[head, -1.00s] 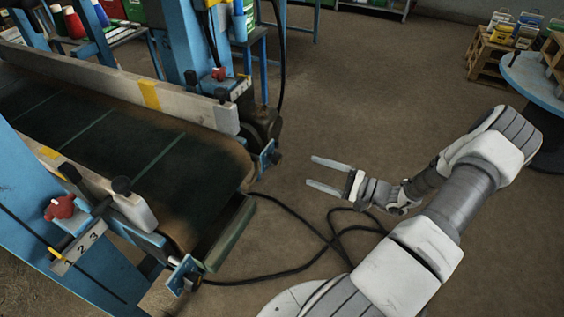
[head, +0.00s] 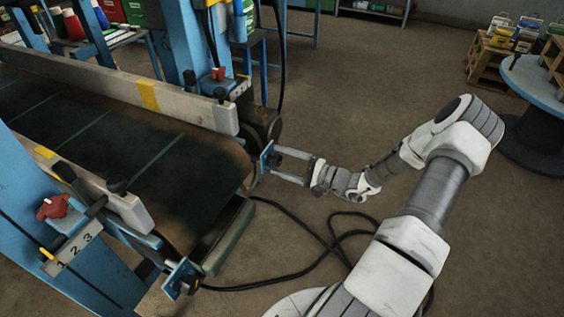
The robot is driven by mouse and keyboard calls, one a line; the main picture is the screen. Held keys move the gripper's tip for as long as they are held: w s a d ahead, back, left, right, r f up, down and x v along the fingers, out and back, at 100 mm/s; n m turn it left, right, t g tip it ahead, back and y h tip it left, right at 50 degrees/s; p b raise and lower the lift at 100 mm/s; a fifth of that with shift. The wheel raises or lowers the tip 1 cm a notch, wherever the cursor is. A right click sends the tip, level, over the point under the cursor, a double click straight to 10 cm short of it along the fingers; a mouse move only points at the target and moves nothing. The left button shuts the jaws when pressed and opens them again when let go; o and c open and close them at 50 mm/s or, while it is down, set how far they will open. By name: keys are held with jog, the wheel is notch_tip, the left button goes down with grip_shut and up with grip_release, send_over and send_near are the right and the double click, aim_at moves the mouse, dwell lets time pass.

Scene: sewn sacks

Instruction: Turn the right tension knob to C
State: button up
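The right tension knob (head: 276,159) is a small dark knob on a blue bracket (head: 266,158) at the far corner of the conveyor's near end. My gripper (head: 275,161) is at this bracket, its two pale fingers spread apart, one on the far side of the knob and one on the near side. The fingers look open; whether either touches the knob is too small to tell. No letter C or other lettering is readable at this knob. A matching blue bracket with a knob (head: 183,278) is at the belt's near corner.
The dark conveyor belt (head: 130,165) runs between pale side rails. Black cables (head: 320,245) lie on the floor below my arm.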

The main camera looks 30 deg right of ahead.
grip_shut()
